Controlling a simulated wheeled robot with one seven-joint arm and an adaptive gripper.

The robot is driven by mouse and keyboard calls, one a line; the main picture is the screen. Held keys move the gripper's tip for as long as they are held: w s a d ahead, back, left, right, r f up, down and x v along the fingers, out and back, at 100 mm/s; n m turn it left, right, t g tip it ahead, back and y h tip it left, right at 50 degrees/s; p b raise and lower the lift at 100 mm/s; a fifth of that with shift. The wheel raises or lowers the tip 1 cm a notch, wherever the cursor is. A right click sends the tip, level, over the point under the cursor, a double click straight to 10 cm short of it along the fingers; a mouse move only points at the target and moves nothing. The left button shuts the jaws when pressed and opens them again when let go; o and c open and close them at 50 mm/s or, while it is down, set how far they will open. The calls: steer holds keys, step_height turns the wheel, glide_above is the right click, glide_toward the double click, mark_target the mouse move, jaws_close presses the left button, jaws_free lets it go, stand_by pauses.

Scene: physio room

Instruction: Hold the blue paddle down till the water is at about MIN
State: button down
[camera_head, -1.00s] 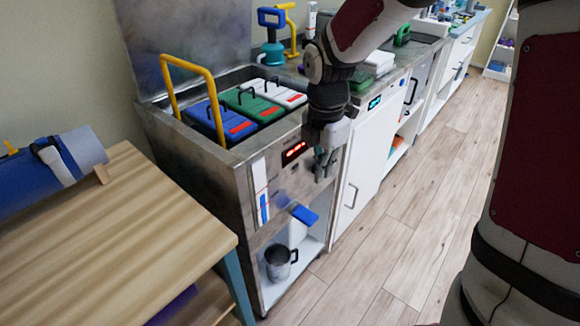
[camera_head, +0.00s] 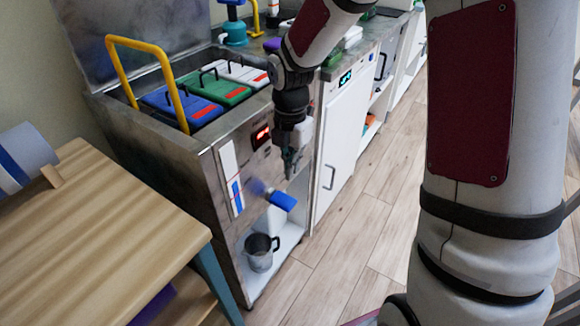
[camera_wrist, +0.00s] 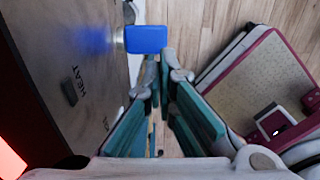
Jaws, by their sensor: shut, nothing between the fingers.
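The blue paddle (camera_head: 282,201) sticks out from the front of the steel tank (camera_head: 205,160). It also shows at the top of the wrist view (camera_wrist: 146,39). My gripper (camera_head: 289,173) is shut and empty, pointing down just above the paddle, with a small gap between them in the head view. In the wrist view its teal fingers (camera_wrist: 166,62) come together beside the paddle's right end. The level gauge (camera_head: 232,178) is a white upright strip left of the paddle. Its blue column fills about the lower half; its MIN mark is too small to read.
A grey mug (camera_head: 261,252) with a black handle stands on the low shelf beneath the paddle. A red-lit display (camera_head: 261,136) is above the paddle. A wooden table (camera_head: 100,225) stands at the left. The floor (camera_head: 350,225) to the right is clear.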

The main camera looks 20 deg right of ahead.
mark_target(290, 203)
step_height(290, 203, down, 11)
steer(key=b, duration=0.4)
steer(key=shift+r, duration=0.2)
